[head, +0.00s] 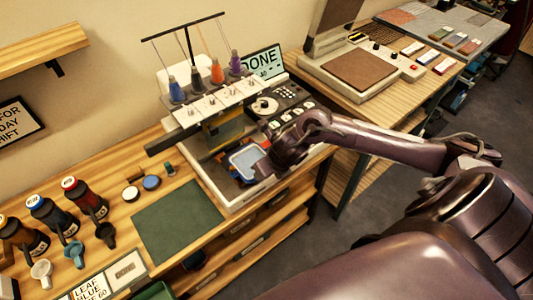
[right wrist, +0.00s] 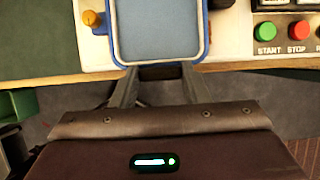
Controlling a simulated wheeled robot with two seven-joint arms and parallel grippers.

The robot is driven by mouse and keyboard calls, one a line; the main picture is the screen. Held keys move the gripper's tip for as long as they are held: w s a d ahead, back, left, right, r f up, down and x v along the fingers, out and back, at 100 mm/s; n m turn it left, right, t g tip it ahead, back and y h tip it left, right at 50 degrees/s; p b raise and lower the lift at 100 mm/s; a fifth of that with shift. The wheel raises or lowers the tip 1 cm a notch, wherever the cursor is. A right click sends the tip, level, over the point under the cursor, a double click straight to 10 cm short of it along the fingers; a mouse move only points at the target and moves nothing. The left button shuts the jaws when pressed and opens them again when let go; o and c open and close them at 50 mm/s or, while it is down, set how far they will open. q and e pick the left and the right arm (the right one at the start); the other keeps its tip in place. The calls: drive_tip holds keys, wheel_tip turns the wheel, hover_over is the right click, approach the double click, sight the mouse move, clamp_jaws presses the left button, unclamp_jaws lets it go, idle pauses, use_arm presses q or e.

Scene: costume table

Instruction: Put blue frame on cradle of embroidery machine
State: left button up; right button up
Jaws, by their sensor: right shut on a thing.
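The embroidery machine (head: 205,108) stands on the wooden table, with several coloured thread spools on top. The blue frame (head: 247,161), with pale blue cloth inside its rim, is at the machine's front, below the needle heads. It also shows at the top of the right wrist view (right wrist: 160,62). My right gripper (head: 262,166) is shut on the frame's near edge; its fingers reach the edge in the right wrist view (right wrist: 158,72). An orange knob (right wrist: 90,18) shows just left of the frame. The cradle is mostly hidden, and I cannot tell whether the frame touches it. My left gripper is out of view.
A green mat (head: 178,222) lies left of the machine, with dark bottles and small cups beyond it. A screen reading DONE (head: 262,63) stands behind the control panel. Green START (right wrist: 266,31) and red STOP (right wrist: 298,30) buttons are right of the frame. A heat press (head: 360,68) stands on the right table.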

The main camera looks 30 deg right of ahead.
drive_tip(key=shift+w, duration=0.1)
idle(0.4)
drive_tip(key=shift+w+f+b, duration=0.15)
drive_tip(key=shift+w+b, duration=0.3)
drive_tip(key=shift+w+a+f+b, duration=0.15)
drive_tip(key=shift+w+b, duration=0.15)
drive_tip(key=shift+w, duration=0.45)
drive_tip(key=shift+w+f+b, duration=0.15)
drive_tip(key=shift+w+b, duration=0.1)
drive_tip(key=shift+w, duration=0.45)
drive_tip(key=shift+f+b, duration=1.05)
drive_tip(key=shift+b, duration=0.25)
idle(0.8)
drive_tip(key=o, duration=1)
